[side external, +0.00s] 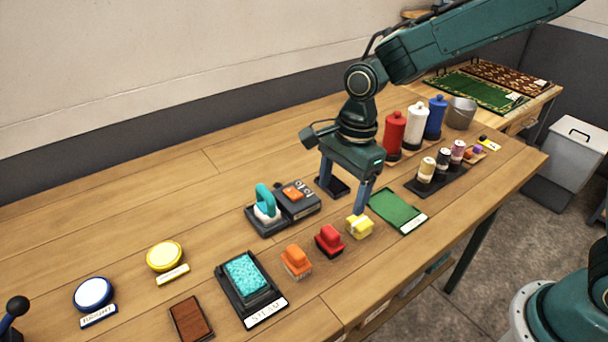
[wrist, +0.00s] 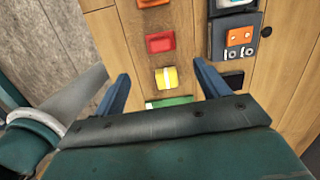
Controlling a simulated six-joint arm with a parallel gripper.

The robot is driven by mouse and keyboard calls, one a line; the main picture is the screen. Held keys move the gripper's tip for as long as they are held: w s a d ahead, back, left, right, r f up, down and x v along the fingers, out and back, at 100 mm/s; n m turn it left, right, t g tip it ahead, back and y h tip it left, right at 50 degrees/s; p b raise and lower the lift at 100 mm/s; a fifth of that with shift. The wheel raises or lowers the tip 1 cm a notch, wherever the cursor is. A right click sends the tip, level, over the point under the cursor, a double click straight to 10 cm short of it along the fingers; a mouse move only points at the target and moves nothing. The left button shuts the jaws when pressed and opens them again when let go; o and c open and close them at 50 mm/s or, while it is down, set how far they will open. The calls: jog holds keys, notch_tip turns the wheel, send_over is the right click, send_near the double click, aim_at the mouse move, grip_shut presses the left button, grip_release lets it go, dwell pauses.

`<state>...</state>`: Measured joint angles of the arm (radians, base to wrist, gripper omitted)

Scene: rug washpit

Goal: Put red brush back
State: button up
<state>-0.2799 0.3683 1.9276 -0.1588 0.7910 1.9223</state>
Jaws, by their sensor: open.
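The red brush (side external: 329,240) stands upright on the wooden table, between the orange brush (side external: 296,260) and the yellow brush (side external: 359,226). It also shows in the wrist view (wrist: 160,42), ahead of my fingertips. My gripper (side external: 342,198) is open and empty, pointing down behind the red and yellow brushes. In the wrist view, the yellow brush (wrist: 167,78) appears between the fingers of my gripper (wrist: 162,70), with the red brush beyond it. I cannot tell the exact height of the fingertips above the table.
A green mat (side external: 398,212) with a label lies right of the yellow brush. A black tray with a teal pad (side external: 246,276) stands left. A teal-handled tool (side external: 267,204) and a grey box (side external: 296,199) sit behind. Bottles (side external: 395,132) stand behind right.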

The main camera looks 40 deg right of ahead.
jog(key=s+d+r+n+t, duration=0.1)
jog(key=s+d+r+n, duration=0.3)
jog(key=s, duration=0.3)
jog(key=s+d+r+n+t+h, duration=0.1)
jog(key=s+d+r+n+t, duration=0.1)
jog(key=s+d+r+n, duration=0.3)
jog(key=s+d+r+n+t, duration=0.2)
jog(key=s+d+r+n, duration=0.2)
jog(key=s+n, duration=0.4)
jog(key=shift+s+d+r, duration=0.35)
jog(key=shift+s+d, duration=0.5)
jog(key=shift+s, duration=0.1)
